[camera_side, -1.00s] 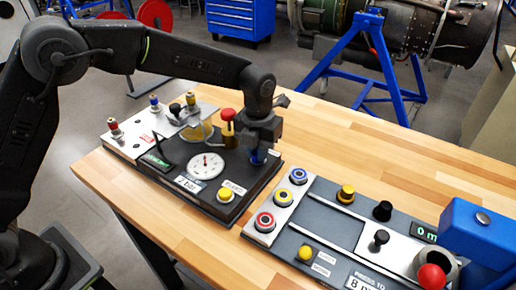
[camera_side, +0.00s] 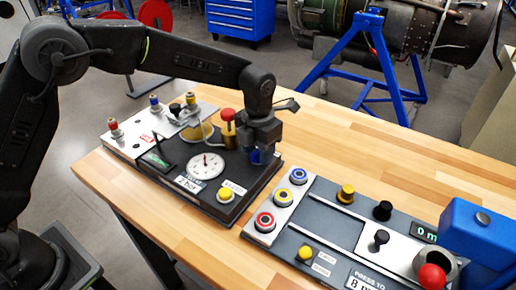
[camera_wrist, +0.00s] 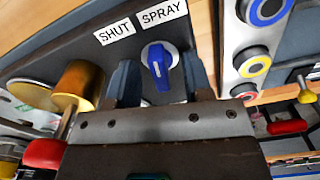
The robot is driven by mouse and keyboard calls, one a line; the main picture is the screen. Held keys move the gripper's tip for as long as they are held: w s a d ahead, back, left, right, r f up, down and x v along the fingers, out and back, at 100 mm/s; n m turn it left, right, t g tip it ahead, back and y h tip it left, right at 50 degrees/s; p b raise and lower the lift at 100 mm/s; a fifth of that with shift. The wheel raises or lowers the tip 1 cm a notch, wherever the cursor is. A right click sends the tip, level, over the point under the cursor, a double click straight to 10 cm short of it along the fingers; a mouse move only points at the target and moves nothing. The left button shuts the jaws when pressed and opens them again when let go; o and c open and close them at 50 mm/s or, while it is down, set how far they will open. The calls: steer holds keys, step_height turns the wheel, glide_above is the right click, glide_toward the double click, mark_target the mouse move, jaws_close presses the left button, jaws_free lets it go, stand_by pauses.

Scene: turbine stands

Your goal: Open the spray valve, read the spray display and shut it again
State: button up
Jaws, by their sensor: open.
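The spray valve is a round blue knob (camera_wrist: 158,68) with a raised ridge, beside white SHUT (camera_wrist: 114,33) and SPRAY (camera_wrist: 163,12) labels. Its ridge points roughly toward SPRAY in the wrist view. My gripper (camera_wrist: 160,80) is open, with one finger on each side of the knob; contact is not clear. In the side view my gripper (camera_side: 262,155) hangs low over the right back of the dark panel (camera_side: 225,208), partly hiding the knob. A small display with green text (camera_side: 157,160) sits at the panel's left; its reading is too small to tell.
A dial gauge (camera_side: 206,166), yellow button (camera_side: 226,195) and red-topped brass lever (camera_side: 228,122) share the panel. A second panel (camera_side: 325,225) with buttons and a blue housing (camera_side: 480,228) stands to the right. Bare wooden table (camera_side: 320,140) lies behind.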

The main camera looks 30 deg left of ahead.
mark_target(258, 151)
steer(key=shift+o, duration=0.5)
steer(key=shift+r, duration=0.1)
steer(key=shift+r, duration=2.4)
steer(key=shift+c, duration=0.4)
